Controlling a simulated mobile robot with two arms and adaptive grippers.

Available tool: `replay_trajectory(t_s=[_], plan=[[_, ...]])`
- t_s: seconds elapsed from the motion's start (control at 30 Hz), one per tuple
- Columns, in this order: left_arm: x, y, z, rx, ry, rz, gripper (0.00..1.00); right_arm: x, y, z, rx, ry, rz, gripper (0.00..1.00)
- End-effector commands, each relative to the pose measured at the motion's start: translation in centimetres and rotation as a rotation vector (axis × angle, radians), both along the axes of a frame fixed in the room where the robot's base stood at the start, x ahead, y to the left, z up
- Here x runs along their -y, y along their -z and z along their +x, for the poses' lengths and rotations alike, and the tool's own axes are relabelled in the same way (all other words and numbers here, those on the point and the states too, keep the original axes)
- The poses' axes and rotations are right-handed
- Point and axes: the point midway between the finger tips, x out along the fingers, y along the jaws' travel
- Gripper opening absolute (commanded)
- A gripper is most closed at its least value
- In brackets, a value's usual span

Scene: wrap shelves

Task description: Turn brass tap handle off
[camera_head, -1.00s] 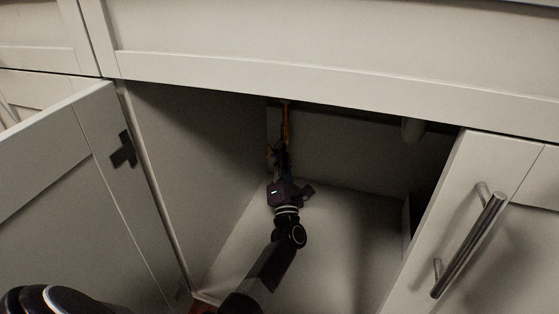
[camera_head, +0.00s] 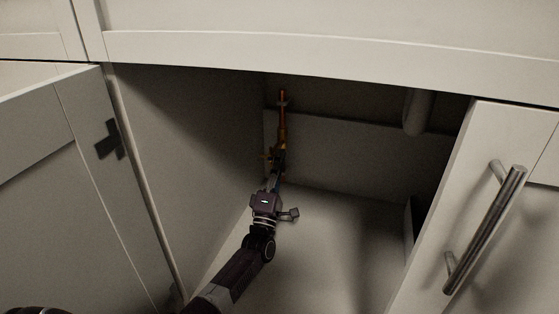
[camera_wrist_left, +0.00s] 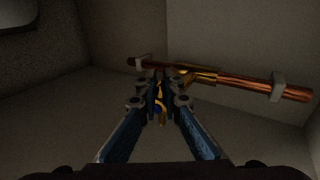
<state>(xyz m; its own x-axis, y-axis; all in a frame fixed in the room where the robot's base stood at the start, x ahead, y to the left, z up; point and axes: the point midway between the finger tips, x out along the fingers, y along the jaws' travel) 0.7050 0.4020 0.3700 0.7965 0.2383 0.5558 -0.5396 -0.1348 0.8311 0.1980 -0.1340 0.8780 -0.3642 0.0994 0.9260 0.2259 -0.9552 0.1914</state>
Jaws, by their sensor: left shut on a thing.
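The brass tap (camera_head: 281,143) sits on a vertical copper pipe (camera_head: 283,104) at the back left inside the open cabinet. In the left wrist view the copper pipe (camera_wrist_left: 255,85) runs across the picture, with the brass tap body (camera_wrist_left: 203,75) just beyond the fingers. My left gripper (camera_head: 276,172) reaches into the cabinet to the tap. In the left wrist view its blue fingers (camera_wrist_left: 160,88) are closed in around a small brass-coloured piece (camera_wrist_left: 161,106), which looks like the tap handle. The fingers hide much of it. My right gripper is not in view.
An open white door (camera_head: 55,190) stands at the left and another with a metal handle (camera_head: 485,230) at the right. The cabinet's left wall (camera_head: 190,150) is close to my arm. A white pipe (camera_head: 417,112) hangs at the back right. The cabinet floor (camera_head: 330,245) is mostly clear.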

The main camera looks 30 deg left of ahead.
Motion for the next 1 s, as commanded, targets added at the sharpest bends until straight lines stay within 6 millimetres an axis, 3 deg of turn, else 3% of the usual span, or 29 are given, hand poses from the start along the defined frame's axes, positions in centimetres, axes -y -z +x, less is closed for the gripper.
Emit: replay_trajectory(t_s=[0.43, 0.47, 0.6, 1.0], plan=[[0.2, 0.16, 0.07, -0.006, 0.003, 0.011, 0.0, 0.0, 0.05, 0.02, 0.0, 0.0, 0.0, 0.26], [0.2, 0.16, 0.07, -0.006, 0.003, 0.011, 0.1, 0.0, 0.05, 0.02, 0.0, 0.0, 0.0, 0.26], [0.14, 0.13, 0.06, -0.006, 0.002, 0.01, 0.24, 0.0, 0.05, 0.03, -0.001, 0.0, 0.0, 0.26], [0.05, -0.83, 0.01, 0.0, 0.0, 0.009, 0.24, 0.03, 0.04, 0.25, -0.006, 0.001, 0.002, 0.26]])
